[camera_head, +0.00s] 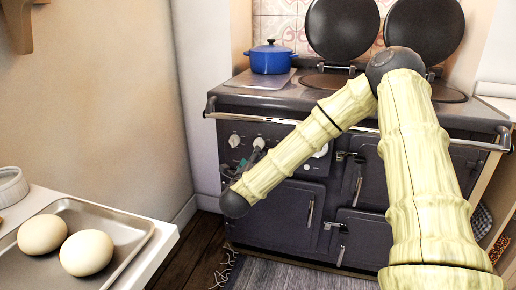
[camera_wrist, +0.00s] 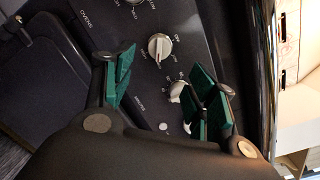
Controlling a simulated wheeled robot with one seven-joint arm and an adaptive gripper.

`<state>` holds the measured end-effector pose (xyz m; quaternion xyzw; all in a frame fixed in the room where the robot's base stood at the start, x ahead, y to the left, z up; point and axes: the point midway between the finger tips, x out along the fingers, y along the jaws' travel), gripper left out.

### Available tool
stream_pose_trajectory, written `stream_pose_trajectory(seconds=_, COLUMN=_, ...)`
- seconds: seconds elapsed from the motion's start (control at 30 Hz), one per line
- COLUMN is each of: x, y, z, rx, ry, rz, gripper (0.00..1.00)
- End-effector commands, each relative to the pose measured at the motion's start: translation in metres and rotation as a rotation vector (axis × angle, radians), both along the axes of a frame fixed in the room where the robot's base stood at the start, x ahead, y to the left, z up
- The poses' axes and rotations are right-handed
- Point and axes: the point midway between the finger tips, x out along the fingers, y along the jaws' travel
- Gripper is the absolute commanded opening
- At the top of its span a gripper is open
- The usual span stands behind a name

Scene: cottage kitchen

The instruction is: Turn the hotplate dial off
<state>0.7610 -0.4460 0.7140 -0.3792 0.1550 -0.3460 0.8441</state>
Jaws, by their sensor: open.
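The dark range cooker (camera_head: 290,210) has white dials on its front panel. In the head view one dial (camera_head: 234,141) shows left of my gripper (camera_head: 243,167). In the wrist view a white dial with a red mark (camera_wrist: 159,46) lies beyond my open fingers (camera_wrist: 163,88). Another white dial (camera_wrist: 178,92) lies between the green-padded fingers, close to the right finger and partly hidden by it. A third dial (camera_wrist: 134,2) is cut off at the top edge. The panel lettering is partly readable, with "OVENS" at left; I cannot tell which dial is the hotplate's.
A chrome rail (camera_head: 280,121) runs above the dials, close to my gripper. A blue pot (camera_head: 271,57) stands on the cooker top, and two round lids (camera_head: 342,27) are raised. A tray (camera_head: 125,232) with two round pale items is at lower left.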

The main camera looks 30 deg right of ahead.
Motion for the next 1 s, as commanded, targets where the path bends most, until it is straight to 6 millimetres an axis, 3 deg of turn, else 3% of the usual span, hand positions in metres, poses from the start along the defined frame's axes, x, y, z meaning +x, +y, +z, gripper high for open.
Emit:
stream_pose_trajectory(seconds=0.5, x=0.056, y=-0.054, z=-0.002, rx=-0.003, ry=0.002, rz=0.002, gripper=0.57)
stream_pose_trajectory(seconds=1.0, x=0.07, y=-0.067, z=-0.001, rx=-0.003, ry=0.004, rz=0.003, gripper=0.57)
